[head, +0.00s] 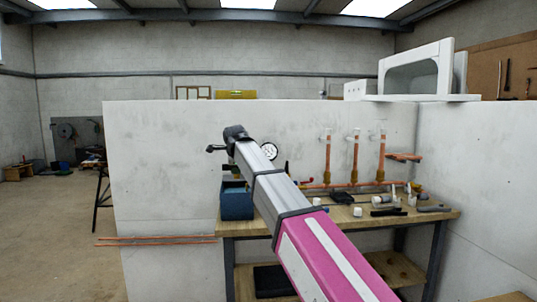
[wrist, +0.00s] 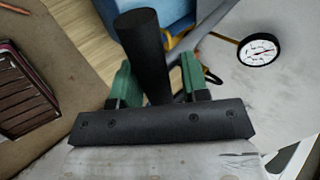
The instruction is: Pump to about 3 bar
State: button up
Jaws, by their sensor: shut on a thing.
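The test pump is a blue tank (head: 237,203) at the left end of the wooden bench; part of the tank also shows at the top of the wrist view (wrist: 180,12). A round white pressure gauge (wrist: 258,50) with a black rim stands to the right in the wrist view; its reading is too small to make out. It also shows behind my arm in the head view (head: 268,152). My gripper (wrist: 155,82) has green fingers shut on the black pump handle (wrist: 143,45). In the head view my arm hides much of the pump.
Copper pipework (head: 355,160) with three upright risers stands along the back of the bench (head: 440,214). White fittings and dark tools lie on the bench's right part. Pale partition walls (head: 160,190) close in behind and at right. Open floor (head: 50,240) is at left.

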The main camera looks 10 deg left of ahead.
jog(key=shift+f+t, duration=1)
jog(key=shift+f, duration=1.9)
jog(key=shift+g, duration=0.8)
jog(key=r, duration=0.5)
jog(key=shift+w, duration=0.2)
jog(key=shift+r, duration=0.65)
